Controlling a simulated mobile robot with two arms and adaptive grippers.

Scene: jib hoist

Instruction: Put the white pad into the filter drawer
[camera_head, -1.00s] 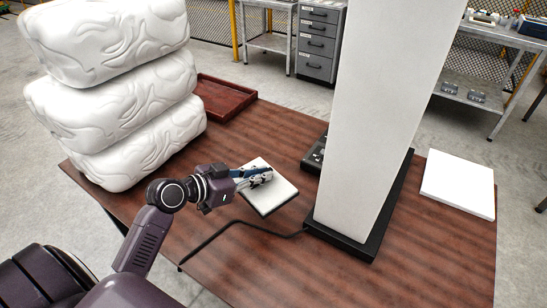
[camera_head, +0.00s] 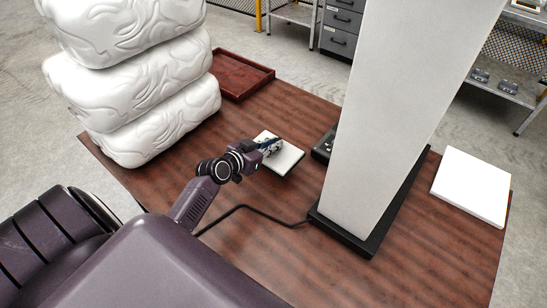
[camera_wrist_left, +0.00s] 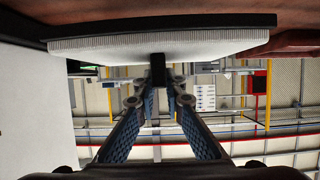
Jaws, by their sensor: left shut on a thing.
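A small white slab (camera_head: 286,160) with a dark lower edge is at my left gripper (camera_head: 270,147), left of the tall white column. In the left wrist view, the slab (camera_wrist_left: 150,46) has a fine ribbed edge and lies against a dark plate (camera_wrist_left: 165,27). My left gripper (camera_wrist_left: 158,80) is shut on a black tab (camera_wrist_left: 158,68) at the slab's near edge. A larger plain white square pad (camera_head: 471,187) lies flat at the table's right end, apart from the gripper. I cannot tell which piece is the filter drawer. My right gripper is out of view.
The tall white column (camera_head: 385,110) on a black base (camera_head: 345,237) hides part of the table. A black box (camera_head: 325,145) sits beside it. A black cable (camera_head: 250,209) crosses the front. Stacked white bales (camera_head: 150,120) and a red-brown tray (camera_head: 262,78) stand at left.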

